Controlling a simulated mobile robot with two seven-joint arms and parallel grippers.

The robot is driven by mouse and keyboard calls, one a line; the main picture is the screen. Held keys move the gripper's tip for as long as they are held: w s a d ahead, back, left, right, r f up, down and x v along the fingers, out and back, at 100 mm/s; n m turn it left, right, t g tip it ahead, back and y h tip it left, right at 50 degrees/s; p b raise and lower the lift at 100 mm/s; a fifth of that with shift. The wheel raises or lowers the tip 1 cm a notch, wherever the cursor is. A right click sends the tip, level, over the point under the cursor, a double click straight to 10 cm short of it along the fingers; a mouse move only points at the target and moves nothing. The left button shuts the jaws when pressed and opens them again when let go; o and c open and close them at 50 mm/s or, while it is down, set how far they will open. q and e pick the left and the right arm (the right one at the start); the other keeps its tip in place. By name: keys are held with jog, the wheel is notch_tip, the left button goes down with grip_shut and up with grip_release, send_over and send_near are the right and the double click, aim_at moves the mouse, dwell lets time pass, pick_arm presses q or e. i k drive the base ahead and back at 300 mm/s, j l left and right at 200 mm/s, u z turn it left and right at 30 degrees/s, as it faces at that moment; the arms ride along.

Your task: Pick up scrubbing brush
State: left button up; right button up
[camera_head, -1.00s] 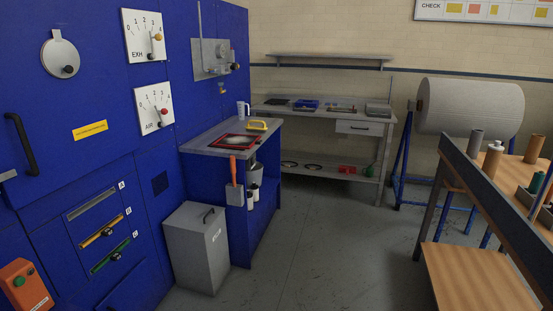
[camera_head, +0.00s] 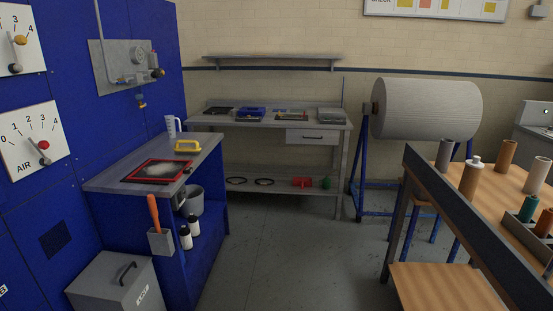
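A yellow item with a raised handle (camera_head: 187,146), which looks like the scrubbing brush, lies on the grey top of the blue cabinet (camera_head: 112,184) at the left. It sits near the back of that top, behind a red-framed tray (camera_head: 157,171) and to the right of a white jug (camera_head: 172,126). Its bristles cannot be made out. Neither of my grippers is in view.
An orange-handled tool (camera_head: 154,212) stands in a holder on the cabinet's front. A grey lidded bin (camera_head: 115,287) stands before it. A grey workbench (camera_head: 268,119) is at the back, a large white roll (camera_head: 428,108) and a wooden table (camera_head: 445,287) at right. The middle floor is clear.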

aim_at(185, 150)
jog(key=i+l+u, duration=0.1)
jog(key=i+u, duration=0.2)
jog(key=i, duration=0.25)
jog(key=i+l+u, duration=0.25)
jog(key=i, duration=0.3)
jog(key=i+l+u, duration=0.2)
jog(key=i+u, duration=0.2)
jog(key=i+l+u, duration=0.25)
jog(key=u, duration=0.15)
jog(key=i+l+u, duration=0.25)
jog(key=l+u, duration=0.15)
jog(key=i+l+u, duration=0.2)
jog(key=l+u, duration=0.25)
jog(key=l, duration=0.15)
jog(key=i+l+u, duration=0.1)
jog(key=l+u, duration=0.3)
jog(key=l, duration=0.1)
